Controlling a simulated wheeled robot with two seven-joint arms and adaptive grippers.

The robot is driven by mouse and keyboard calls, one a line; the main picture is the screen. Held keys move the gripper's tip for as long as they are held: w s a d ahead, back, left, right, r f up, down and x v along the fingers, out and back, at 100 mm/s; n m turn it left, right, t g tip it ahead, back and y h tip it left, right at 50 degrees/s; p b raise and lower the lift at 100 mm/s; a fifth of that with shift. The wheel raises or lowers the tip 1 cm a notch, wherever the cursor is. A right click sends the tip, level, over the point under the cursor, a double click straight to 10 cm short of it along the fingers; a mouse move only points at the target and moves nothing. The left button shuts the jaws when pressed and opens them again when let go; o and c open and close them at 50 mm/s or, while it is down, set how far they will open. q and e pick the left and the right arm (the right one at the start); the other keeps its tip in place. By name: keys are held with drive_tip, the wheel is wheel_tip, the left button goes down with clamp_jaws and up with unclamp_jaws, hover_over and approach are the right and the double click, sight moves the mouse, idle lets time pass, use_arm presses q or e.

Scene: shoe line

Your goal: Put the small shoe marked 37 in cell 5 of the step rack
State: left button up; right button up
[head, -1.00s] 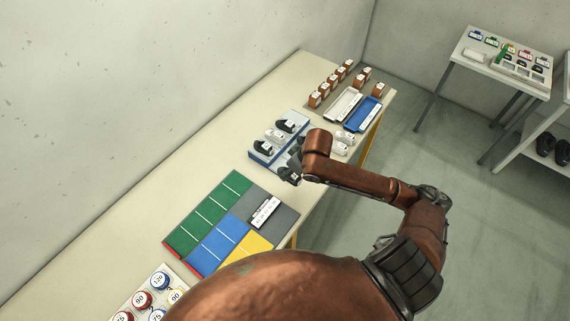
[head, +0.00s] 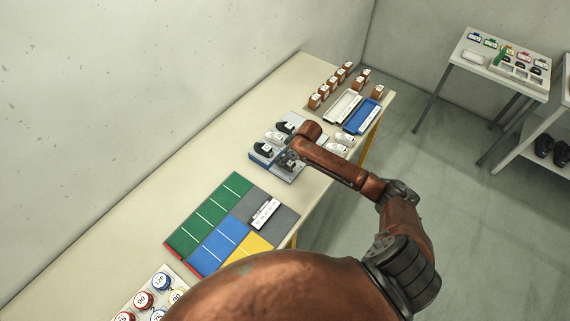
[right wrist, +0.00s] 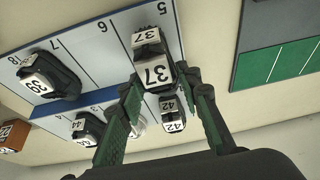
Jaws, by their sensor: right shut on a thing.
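The small dark shoe marked 37 (right wrist: 152,55) has white labels on its top and end. My right gripper (head: 290,157) is shut on it; in the right wrist view the fingers (right wrist: 165,90) flank it. The shoe is at cell 5 of the step rack (right wrist: 107,47), the end cell of the front row. I cannot tell whether it touches the rack floor.
White shoes (head: 343,138) stand on the table beyond the rack, near the white tray (head: 343,105) and blue tray (head: 363,115). Brown blocks (head: 325,89) stand farther back. A green, blue and yellow mat (head: 208,215) lies nearer me. Bare table lies along the wall.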

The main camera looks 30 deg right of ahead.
drive_tip(key=shift+w+f, duration=0.2)
drive_tip(key=shift+w+d+f, duration=0.1)
drive_tip(key=shift+f, duration=1.6)
drive_tip(key=o, duration=1.2)
drive_tip(key=shift+f, duration=0.1)
drive_tip(key=shift+c, duration=0.2)
drive_tip(key=v, duration=1.2)
drive_tip(key=shift+p, duration=0.3)
